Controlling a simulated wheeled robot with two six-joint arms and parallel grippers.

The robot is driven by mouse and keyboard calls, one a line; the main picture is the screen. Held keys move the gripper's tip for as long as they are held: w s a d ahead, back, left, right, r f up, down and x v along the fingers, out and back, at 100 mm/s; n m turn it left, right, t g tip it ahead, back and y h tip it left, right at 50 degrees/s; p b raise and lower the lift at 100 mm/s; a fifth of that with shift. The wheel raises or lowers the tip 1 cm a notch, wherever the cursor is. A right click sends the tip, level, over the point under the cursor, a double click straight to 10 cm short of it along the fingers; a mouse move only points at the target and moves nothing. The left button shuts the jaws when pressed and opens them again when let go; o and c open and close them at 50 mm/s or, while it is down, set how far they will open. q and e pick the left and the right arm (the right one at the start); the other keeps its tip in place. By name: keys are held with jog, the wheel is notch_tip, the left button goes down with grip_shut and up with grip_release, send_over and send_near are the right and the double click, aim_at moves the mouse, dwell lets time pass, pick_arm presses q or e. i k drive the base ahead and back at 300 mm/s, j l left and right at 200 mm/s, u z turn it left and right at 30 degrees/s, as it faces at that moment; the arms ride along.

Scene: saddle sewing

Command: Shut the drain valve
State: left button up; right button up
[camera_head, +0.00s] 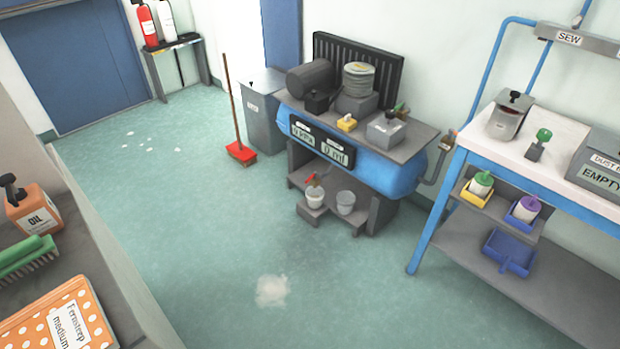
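A blue compressor tank (400,176) sits under a grey top against the back wall. A small valve with a red handle (311,178), likely the drain valve, shows low at the tank's front left. It is above a light bucket (314,197) on a low grey step. The handle is too small to tell whether the valve is open or shut. A second bucket (346,203) stands to its right. Neither of my grippers is in view.
A workbench (470,140) with a blue frame stands at right. A grey bin (262,120) and red broom (241,152) stand left of the compressor. A counter with an oil bottle (32,212) is at near left. The green floor between is open, with a pale patch (272,291).

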aim_at(315, 176)
jog(key=i+l, duration=0.2)
jog(key=i, duration=0.3)
jog(key=i+l+z, duration=0.15)
jog(key=i, duration=0.3)
